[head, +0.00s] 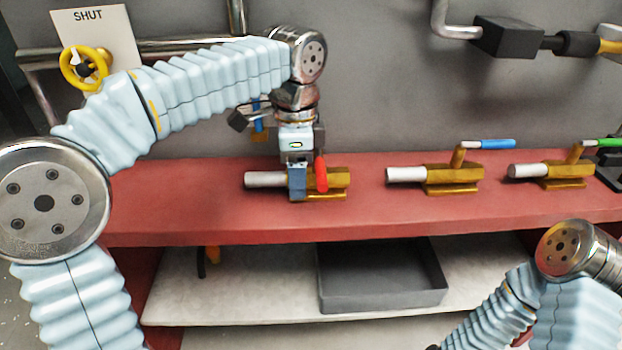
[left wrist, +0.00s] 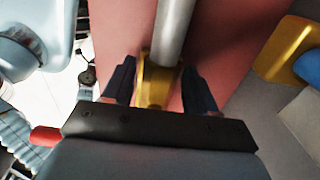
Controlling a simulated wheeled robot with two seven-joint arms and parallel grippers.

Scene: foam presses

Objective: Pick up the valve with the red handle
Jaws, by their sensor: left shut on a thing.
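The valve with the red handle (head: 336,181) has a brass body and a silver pipe end to the left. It lies on the red bench top (head: 170,200); I cannot tell any lift. My left gripper (head: 298,184) points down and is shut on its body, near the silver pipe. The red handle stands just right of the fingers. In the left wrist view, the brass body (left wrist: 152,88) and silver pipe lie between the two dark fingers (left wrist: 158,88). The red handle tip shows at lower left. My right arm shows at lower right, but its gripper is out of view.
A blue-handled valve (head: 453,175) and a green-handled valve (head: 553,171) lie to the right on the bench. A grey tray (head: 380,300) sits on the lower shelf (head: 235,300). A yellow handwheel (head: 84,68) and pipes are at the back wall. The bench's left part is clear.

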